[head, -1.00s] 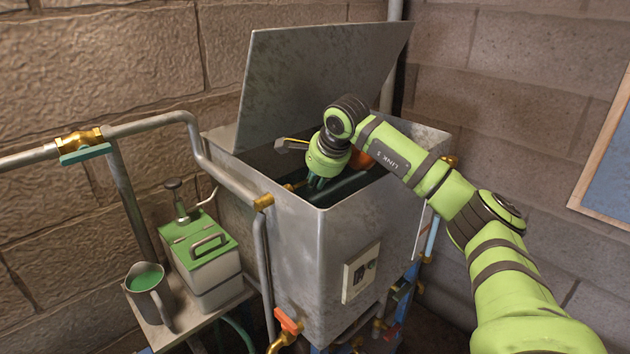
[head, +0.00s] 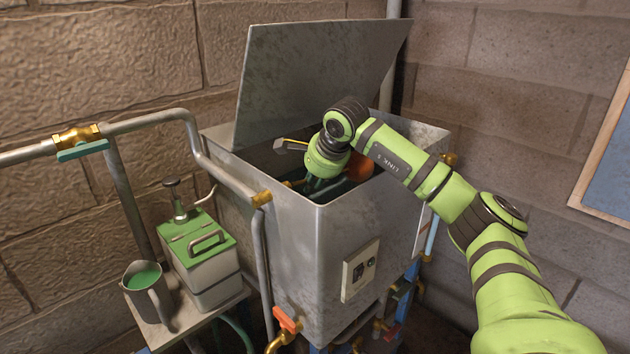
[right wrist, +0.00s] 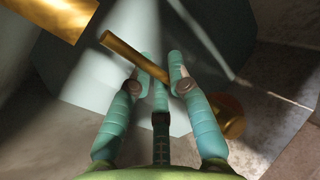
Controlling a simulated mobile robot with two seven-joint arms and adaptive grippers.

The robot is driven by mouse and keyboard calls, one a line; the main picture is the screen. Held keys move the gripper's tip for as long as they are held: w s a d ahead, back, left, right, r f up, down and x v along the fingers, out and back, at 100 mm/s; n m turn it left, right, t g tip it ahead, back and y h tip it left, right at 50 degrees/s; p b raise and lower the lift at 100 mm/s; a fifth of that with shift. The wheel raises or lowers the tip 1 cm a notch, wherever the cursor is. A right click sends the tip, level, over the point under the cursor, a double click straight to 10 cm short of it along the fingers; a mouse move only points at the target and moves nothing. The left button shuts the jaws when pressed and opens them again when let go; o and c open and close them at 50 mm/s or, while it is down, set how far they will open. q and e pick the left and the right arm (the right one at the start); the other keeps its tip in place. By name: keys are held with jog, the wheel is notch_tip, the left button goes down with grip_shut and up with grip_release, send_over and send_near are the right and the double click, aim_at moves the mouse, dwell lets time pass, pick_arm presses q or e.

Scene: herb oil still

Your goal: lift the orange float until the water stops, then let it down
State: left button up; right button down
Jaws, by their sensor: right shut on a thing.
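The orange float (head: 358,168) shows inside the open metal tank (head: 345,240), partly hidden behind my right wrist. My right gripper (head: 312,186) reaches down into the tank, left of the float. In the right wrist view, its teal fingertips (right wrist: 161,72) are shut on a thin brass rod (right wrist: 130,53) that runs between them. A rounded orange-brown shape (right wrist: 227,115) shows behind the right finger; I cannot tell whether it is the float. A pale blue-green surface, seemingly water (right wrist: 75,85), lies below the fingers. My left gripper is not in view.
The tank's lid (head: 315,80) stands open at the back. A pipe (head: 225,175) with a teal-handled valve (head: 82,150) runs along the left. A green-topped canister (head: 200,260) and a jug of green liquid (head: 148,290) stand on a side shelf (head: 185,325).

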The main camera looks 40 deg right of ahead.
jog(key=shift+s+a+f+b, duration=0.15)
jog(key=shift+a+f, duration=0.1)
jog(key=shift+f, duration=0.35)
jog(key=shift+w+a+f+b, duration=0.15)
jog(key=shift+a+f, duration=0.1)
jog(key=shift+f, duration=0.35)
jog(key=c, duration=1.2)
grip_release()
jog(key=shift+a+f, duration=0.1)
jog(key=shift+o, duration=0.2)
jog(key=v, duration=1.2)
jog(key=shift+w, duration=0.25)
